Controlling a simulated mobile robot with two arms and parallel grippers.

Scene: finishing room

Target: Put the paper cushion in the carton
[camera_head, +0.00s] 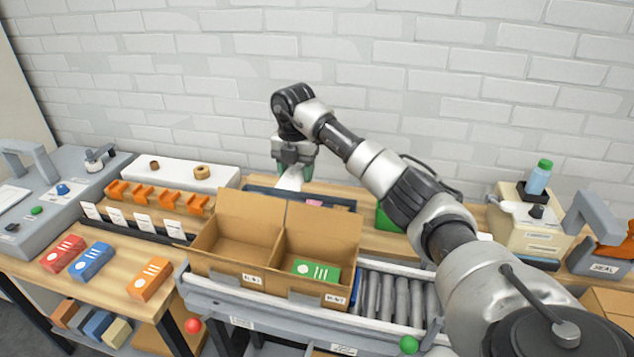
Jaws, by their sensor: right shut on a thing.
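My right gripper (295,168) is above the bench behind the carton, pointing down. It is shut on a white piece that looks like the paper cushion (290,181); the fingers hide part of it. The cushion is over the left part of a dark tray (345,203), and I cannot tell whether it touches the tray. The open brown carton (215,264) stands on the conveyor with its back flaps up. It has two compartments. The left one looks empty, and a green box (317,270) lies in the right one. My left gripper is not in view.
The carton's raised flaps (322,232) stand between the tray and the compartments. Rollers (392,300) are bare right of the carton. Red (63,253), blue (91,262) and orange (150,278) boxes lie on the left bench. A sealing machine (605,267) is at right.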

